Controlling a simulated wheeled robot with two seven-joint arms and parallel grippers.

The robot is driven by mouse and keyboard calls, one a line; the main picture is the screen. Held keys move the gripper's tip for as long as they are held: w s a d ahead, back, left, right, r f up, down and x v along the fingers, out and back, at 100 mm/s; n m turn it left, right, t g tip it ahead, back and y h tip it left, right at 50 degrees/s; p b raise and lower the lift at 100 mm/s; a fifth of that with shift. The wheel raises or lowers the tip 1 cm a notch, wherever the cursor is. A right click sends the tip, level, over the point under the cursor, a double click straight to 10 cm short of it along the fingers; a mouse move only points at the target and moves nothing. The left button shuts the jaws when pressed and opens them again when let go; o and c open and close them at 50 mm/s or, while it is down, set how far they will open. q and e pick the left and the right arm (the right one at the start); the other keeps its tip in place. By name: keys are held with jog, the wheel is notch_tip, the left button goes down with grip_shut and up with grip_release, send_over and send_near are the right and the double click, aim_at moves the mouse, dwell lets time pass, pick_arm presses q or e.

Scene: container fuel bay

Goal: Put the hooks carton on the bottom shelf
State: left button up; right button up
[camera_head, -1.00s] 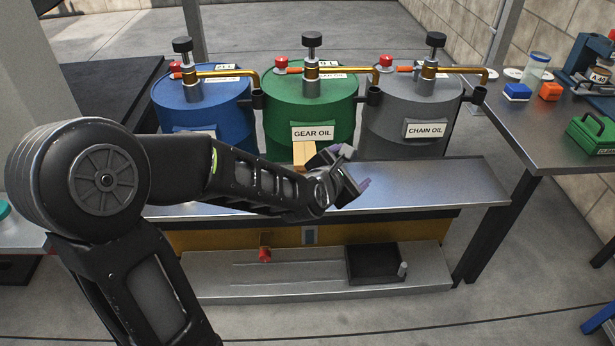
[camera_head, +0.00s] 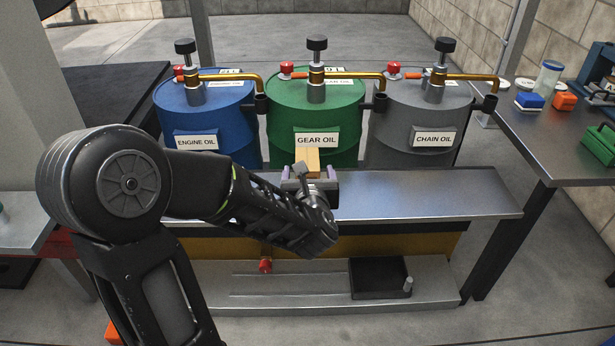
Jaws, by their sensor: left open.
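A small tan box (camera_head: 313,156), which may be the hooks carton, stands on the steel bench top (camera_head: 420,190) in front of the green gear oil drum. Its lower part is hidden by my left gripper, and no label on it can be read. My left gripper (camera_head: 309,172) is open just in front of the box, its purple-padded fingers pointing toward the drums. I cannot tell whether the box is between the fingers. A low grey shelf (camera_head: 300,293) runs below the bench near the floor. My right gripper is not in view.
Blue (camera_head: 208,115), green (camera_head: 316,112) and grey (camera_head: 424,110) drums with brass taps stand behind the bench. A black tray (camera_head: 380,276) sits on the low shelf's right, a red knob (camera_head: 265,265) toward its left. A side table (camera_head: 560,150) at right holds several items.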

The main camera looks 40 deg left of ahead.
aim_at(307, 163)
pick_arm(q)
jog(key=shift+x, duration=0.95)
jog(key=shift+w+a+f+b, duration=0.25)
jog(key=shift+w+a+b, duration=0.05)
jog(key=b+x, duration=0.1)
jog(key=x, duration=0.3)
jog(key=shift+w+a, duration=0.1)
jog(key=shift+c, duration=0.5)
grip_shut()
notch_tip(307, 163, up, 10)
jog(key=p, duration=0.4)
